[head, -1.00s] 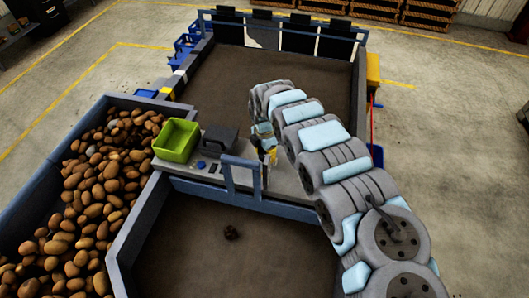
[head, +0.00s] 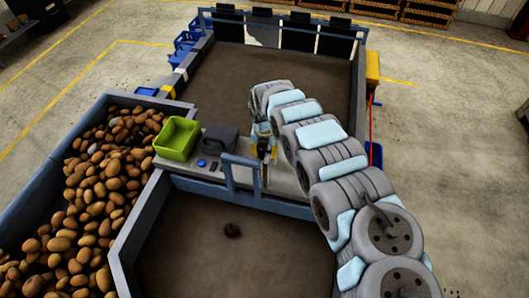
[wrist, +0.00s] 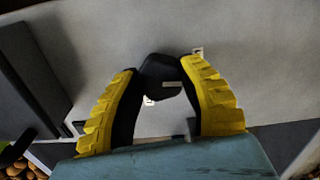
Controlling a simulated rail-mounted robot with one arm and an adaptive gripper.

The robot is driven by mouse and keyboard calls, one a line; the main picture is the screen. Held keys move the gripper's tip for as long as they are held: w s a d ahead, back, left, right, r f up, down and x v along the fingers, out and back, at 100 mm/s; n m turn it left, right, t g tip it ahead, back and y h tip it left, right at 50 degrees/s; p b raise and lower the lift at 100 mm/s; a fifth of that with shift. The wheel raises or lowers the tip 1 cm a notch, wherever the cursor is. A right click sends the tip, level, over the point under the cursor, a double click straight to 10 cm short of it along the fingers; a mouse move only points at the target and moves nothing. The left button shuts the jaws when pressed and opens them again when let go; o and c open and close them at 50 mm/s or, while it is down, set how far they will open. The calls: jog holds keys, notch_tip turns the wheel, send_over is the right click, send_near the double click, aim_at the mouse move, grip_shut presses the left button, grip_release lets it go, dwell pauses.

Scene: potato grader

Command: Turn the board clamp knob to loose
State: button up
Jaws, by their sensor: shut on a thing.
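The board clamp knob (wrist: 160,78) is a dark, blocky knob on a light grey panel (wrist: 240,60) in the wrist view. It sits between the yellow-padded fingertips of my gripper (wrist: 164,82), which is shut on it. A short pale mark shows on the knob, and small pale labels lie beside it on the panel. In the head view my gripper (head: 263,150) points down at the right part of the grey worktop (head: 283,178). The knob is hidden there by my gripper and arm.
A green bin (head: 177,139) and a dark grey box (head: 220,139) stand on the worktop to the left. A blue button (head: 202,163) lies in front of the box. A blue upright frame (head: 240,162) rises at the front edge, close to my gripper. Potatoes (head: 100,180) fill the left hopper.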

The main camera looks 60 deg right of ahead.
aim_at(265, 152)
jog(key=shift+n, duration=0.4)
jog(key=o, duration=1.2)
jog(key=shift+d+r, duration=0.1)
jog(key=shift+r, duration=5.9)
